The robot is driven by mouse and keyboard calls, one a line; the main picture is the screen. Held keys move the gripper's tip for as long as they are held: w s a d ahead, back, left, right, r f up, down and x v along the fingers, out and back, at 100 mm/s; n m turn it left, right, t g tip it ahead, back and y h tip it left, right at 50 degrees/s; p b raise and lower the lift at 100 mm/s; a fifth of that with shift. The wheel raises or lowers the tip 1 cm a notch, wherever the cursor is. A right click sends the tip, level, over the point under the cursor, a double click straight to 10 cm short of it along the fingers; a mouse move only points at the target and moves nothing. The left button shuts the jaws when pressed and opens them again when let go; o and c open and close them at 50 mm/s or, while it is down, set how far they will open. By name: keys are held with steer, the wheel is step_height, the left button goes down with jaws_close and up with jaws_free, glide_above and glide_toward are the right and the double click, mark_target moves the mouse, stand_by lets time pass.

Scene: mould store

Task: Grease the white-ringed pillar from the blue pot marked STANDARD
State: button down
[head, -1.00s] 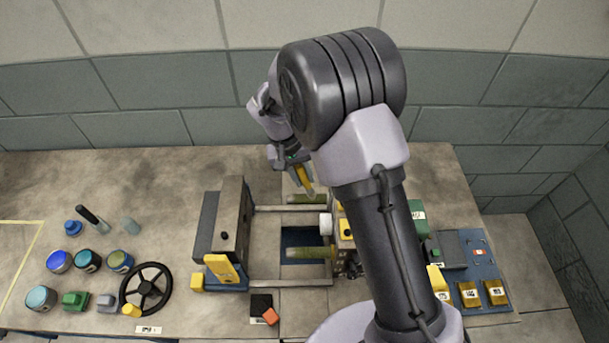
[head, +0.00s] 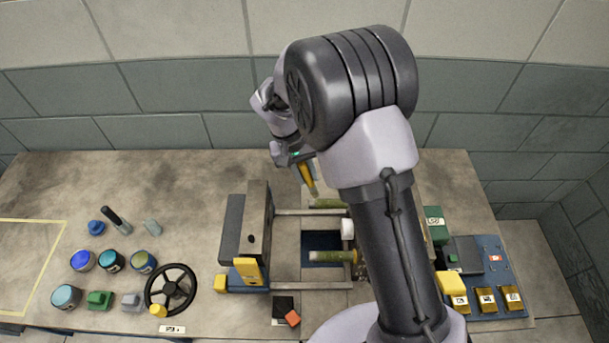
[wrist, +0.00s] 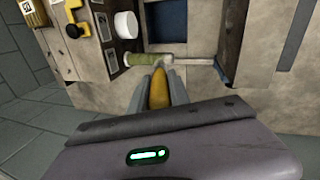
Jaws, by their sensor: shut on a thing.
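My gripper (wrist: 160,82) is shut on a brush with a yellow-orange handle (wrist: 159,92). In the head view the brush (head: 308,178) points down at the left end of the upper green pillar (head: 327,203). In the wrist view its pale tip is at the end of this pillar (wrist: 142,60), seemingly touching; I cannot be sure. A second green pillar (head: 328,256) lies nearer the front. I cannot make out a white ring on either pillar. Several pots stand at the left, including a bright blue pot (head: 82,260) and a teal-lidded pot (head: 110,260); their markings are unreadable.
A blue board (head: 490,270) with yellow blocks lies at right. The back left bench is clear.

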mark_target(305, 162)
steer(key=shift+p+v, duration=0.55)
steer(key=shift+v, duration=0.35)
steer(key=shift+d+r+p, duration=0.1)
steer(key=shift+r+p, duration=0.85)
steer(key=shift+r, duration=0.5)
